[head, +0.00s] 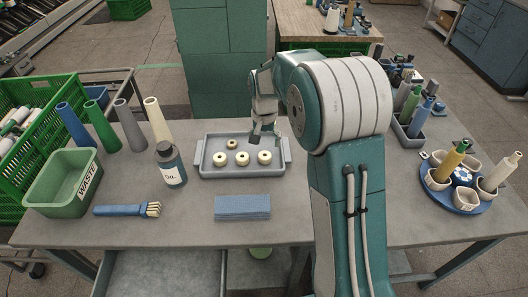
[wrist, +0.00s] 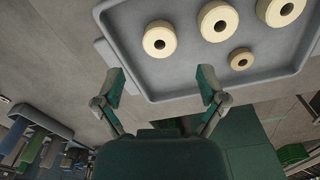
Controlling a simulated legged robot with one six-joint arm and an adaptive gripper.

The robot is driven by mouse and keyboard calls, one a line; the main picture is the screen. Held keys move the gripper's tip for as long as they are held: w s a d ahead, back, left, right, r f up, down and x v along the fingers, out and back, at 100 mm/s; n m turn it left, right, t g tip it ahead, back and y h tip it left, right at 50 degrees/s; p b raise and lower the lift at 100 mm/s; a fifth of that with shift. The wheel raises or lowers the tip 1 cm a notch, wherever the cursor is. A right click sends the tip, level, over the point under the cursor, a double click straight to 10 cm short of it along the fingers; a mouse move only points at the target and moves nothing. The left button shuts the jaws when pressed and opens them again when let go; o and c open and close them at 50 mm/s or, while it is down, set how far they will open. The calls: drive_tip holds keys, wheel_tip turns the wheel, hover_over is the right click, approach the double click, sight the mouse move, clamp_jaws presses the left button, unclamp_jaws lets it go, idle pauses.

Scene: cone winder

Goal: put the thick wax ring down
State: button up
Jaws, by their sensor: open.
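Three cream wax rings stand in a row in the grey tray (head: 212,172): a left one (head: 220,159), a middle one (head: 242,159) and a right one (head: 264,157). A smaller tan ring (head: 232,144) lies behind them. Which is thickest is hard to tell. The right ring shows in the wrist view (wrist: 159,39) ahead of my fingers, with its side wall visible and nothing touching it. My gripper (wrist: 161,82) is open and empty, fingers spread wide. In the head view it hangs by the tray's back right part, just behind the right ring.
An oil bottle (head: 170,165) and several cones stand left of the tray. A blue folded cloth (head: 242,207) lies in front, a brush (head: 127,209) front left. A green waste bin (head: 62,182) and a blue round carousel (head: 455,199) stand at the table's ends.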

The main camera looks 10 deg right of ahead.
sight(264, 156)
drive_tip(key=s+r+n+t, duration=0.1)
drive_tip(key=s+r, duration=0.3)
drive_tip(key=r, duration=0.2)
drive_tip(key=s+r+t, duration=0.1)
drive_tip(key=s+r, duration=0.3)
drive_tip(key=r, duration=0.3)
drive_tip(key=s+r+n+t, duration=0.2)
drive_tip(key=s+n+t, duration=0.1)
drive_tip(key=s, duration=1.8)
drive_tip(key=shift+s+d+r+n+t, duration=0.2)
drive_tip(key=shift+n+t, duration=0.1)
drive_tip(key=shift+n, duration=0.3)
